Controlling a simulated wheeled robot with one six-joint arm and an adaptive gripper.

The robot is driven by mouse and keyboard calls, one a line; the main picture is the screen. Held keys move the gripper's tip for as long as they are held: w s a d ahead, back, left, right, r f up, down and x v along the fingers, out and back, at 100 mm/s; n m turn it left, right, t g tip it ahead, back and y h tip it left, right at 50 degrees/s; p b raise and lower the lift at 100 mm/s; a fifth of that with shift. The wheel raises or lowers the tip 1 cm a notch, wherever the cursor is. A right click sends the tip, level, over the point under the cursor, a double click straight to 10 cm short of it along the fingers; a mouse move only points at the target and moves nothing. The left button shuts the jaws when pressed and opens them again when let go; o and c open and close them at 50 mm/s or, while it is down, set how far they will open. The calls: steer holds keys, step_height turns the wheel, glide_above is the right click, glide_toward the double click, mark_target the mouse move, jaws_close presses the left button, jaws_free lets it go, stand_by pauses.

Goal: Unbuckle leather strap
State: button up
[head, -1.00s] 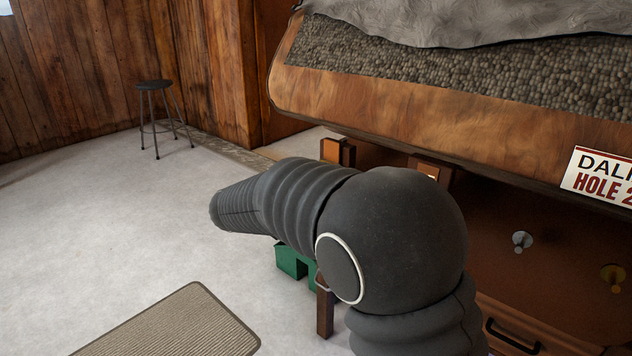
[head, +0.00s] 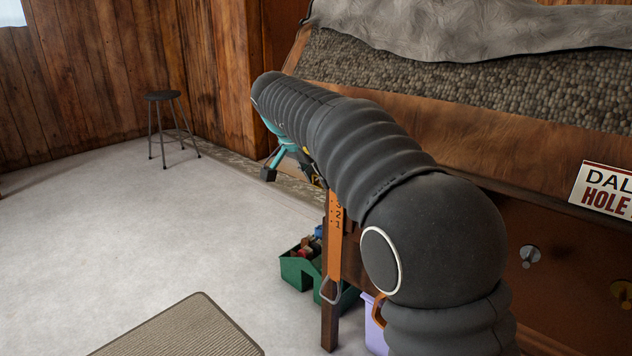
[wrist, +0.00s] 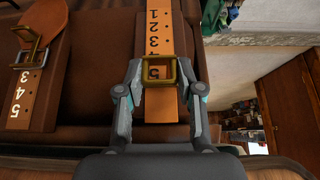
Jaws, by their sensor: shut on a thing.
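A tan leather strap (wrist: 160,106) with black numbers runs down the middle of the wrist view. A brass-coloured square buckle (wrist: 160,83) sits across it near the numbers 4 and 5. My gripper (wrist: 160,74) is shut on the buckle, one finger at each side of its frame. In the head view my gripper (head: 290,163) is partly hidden by my arm at the saddle-side panel.
A second numbered strap with a buckle (wrist: 22,90) lies at the left of the wrist view. A green tote (head: 298,270) with items and a lilac container (head: 374,325) stand on the floor below. A stool (head: 165,97) stands further back.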

steer(key=shift+w+r+g+y, duration=0.2)
steer(key=shift+r+g+y, duration=0.25)
steer(key=shift+g, duration=0.15)
steer(key=o, duration=1.1)
steer(key=v, duration=1.2)
steer(key=shift+w+d, duration=0.1)
steer(key=shift+w, duration=0.05)
